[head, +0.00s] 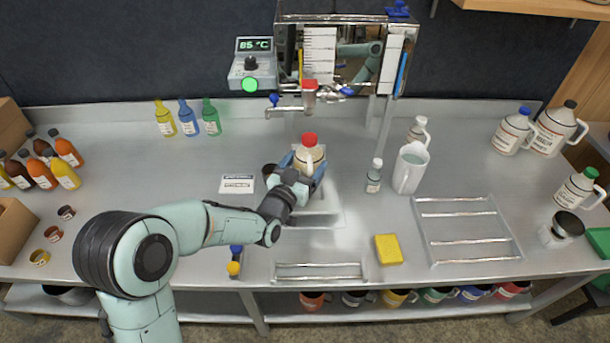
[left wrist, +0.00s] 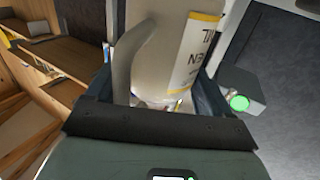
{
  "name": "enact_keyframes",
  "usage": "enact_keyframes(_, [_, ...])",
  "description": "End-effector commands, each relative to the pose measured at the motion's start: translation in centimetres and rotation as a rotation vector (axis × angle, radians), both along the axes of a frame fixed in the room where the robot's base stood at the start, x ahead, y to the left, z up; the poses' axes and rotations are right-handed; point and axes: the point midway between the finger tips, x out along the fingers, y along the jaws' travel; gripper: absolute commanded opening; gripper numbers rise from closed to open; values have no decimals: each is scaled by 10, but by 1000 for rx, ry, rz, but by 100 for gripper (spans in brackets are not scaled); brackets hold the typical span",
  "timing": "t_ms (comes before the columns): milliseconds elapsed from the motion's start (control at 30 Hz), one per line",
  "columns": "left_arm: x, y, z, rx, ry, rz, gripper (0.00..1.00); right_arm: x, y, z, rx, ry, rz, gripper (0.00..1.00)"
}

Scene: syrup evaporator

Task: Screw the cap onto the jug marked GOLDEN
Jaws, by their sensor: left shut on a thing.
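A pale cream jug (head: 306,156) stands upright below the evaporator's spout, with a red cap (head: 310,139) at its top. I cannot tell whether that cap is tight. My left gripper (head: 304,168) is shut on the jug, its blue fingers on both sides of the body. In the left wrist view the jug (left wrist: 150,75) fills the space between the dark fingers. Its handle shows at left, and its yellow-edged label (left wrist: 199,45) shows only part of its words, ending in "EN". The jug's top is outside that view. My right gripper is not in view.
The evaporator (head: 345,55) hangs above the jug, its red-topped tap (head: 309,95) close overhead. A yellow sponge (head: 388,250) and rack (head: 465,230) lie nearer the front. Several loose lids (head: 53,234) lie far left.

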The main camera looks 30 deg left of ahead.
Motion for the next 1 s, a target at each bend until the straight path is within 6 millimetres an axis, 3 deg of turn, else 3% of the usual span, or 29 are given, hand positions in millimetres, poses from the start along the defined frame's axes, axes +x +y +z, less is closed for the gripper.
enact_keyframes(133, [0,0,-1,1,-6,0,0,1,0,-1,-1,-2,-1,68])
enact_keyframes(400, [0,0,-35,1,-4,0,0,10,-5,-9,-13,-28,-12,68])
enact_keyframes(1000, [0,0,-39,1,-7,0,0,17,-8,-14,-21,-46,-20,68])
